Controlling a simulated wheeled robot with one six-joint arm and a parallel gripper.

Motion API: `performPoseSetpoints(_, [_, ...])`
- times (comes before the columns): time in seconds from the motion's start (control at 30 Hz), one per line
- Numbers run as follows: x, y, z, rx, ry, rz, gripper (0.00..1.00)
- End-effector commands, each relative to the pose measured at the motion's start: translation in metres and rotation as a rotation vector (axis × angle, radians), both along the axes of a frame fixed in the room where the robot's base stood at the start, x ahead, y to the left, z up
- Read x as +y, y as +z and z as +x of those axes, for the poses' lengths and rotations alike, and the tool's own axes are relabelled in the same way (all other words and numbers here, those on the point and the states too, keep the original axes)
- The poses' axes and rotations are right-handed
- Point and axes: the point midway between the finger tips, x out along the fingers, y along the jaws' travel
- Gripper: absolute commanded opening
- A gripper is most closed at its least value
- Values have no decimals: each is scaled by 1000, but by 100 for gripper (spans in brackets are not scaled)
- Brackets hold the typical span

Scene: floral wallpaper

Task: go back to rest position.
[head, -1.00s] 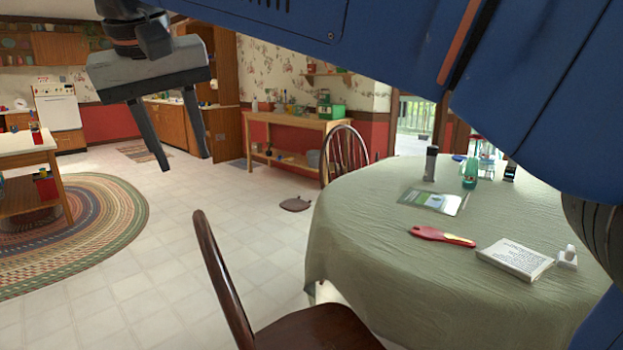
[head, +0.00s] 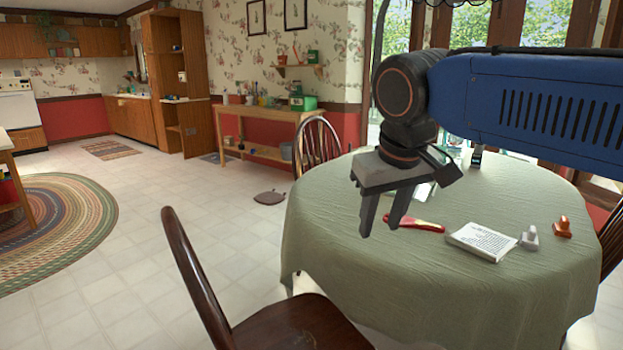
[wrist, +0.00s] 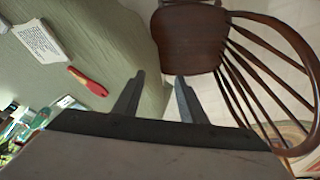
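My gripper (head: 382,222) hangs from the blue arm, fingers pointing down, above the left part of the round table (head: 335,262) with a green cloth. Its two fingers are apart with nothing between them. In the wrist view the gripper (wrist: 160,78) is also open and empty, with the table edge and a wooden chair (wrist: 190,38) beyond the fingertips.
On the table lie a red-handled tool (head: 425,224), a white printed booklet (head: 482,241), a small white object (head: 530,238) and an orange object (head: 562,227). A wooden chair (head: 190,262) stands at front left. The tiled floor (head: 130,245) at left is open.

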Motion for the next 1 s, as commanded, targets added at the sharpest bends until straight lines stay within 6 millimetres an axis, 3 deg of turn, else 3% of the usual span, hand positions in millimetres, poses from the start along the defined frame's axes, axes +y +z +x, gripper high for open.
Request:
performPoseSetpoints(0.03, [-19, -12, -7, 1, -24, 6, 38])
performPoseSetpoints(0.2, [-67, -55, -31, -2, -84, 29, 38])
performPoseSetpoints(0.5, [-132, -139, -86, -20, -201, 69, 38])
performPoseSetpoints(0.7, [-156, -188, -118, -36, -268, 88, 38])
performPoseSetpoints(0.8, [-162, -203, -128, -41, -289, 93, 38])
performPoseSetpoints(1.0, [-165, -212, -134, -46, -300, 96, 38])
